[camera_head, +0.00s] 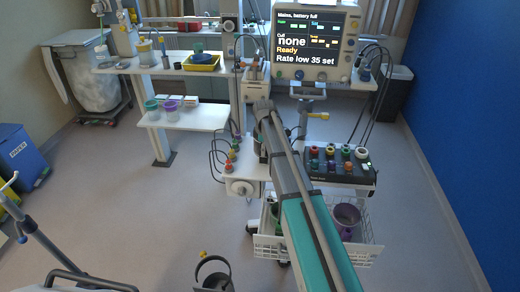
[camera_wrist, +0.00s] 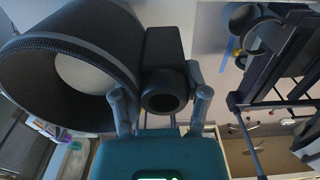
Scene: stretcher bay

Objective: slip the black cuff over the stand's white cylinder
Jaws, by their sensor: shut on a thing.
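The black cuff (camera_wrist: 35,78) fills the left of the wrist view, a wide mesh-walled ring with its opening facing the camera. A dark block with a round socket joins its side. My gripper (camera_wrist: 162,97) is shut on this block. A pale rounded surface (camera_wrist: 88,78) shows through the cuff's opening; I cannot tell whether it lies inside or behind. In the head view the stand's white cylinder (camera_head: 240,188) appears nearly end-on, below the small shelf left of my arm. My gripper and the cuff cannot be made out clearly there.
The monitor (camera_head: 316,43) stands above a black module (camera_head: 335,165) with coloured sockets. A white wire basket (camera_head: 318,247) hangs below. Coloured connectors and looping cables sit just above the cylinder. A dark ring-shaped thing (camera_head: 199,275) is at the bottom edge.

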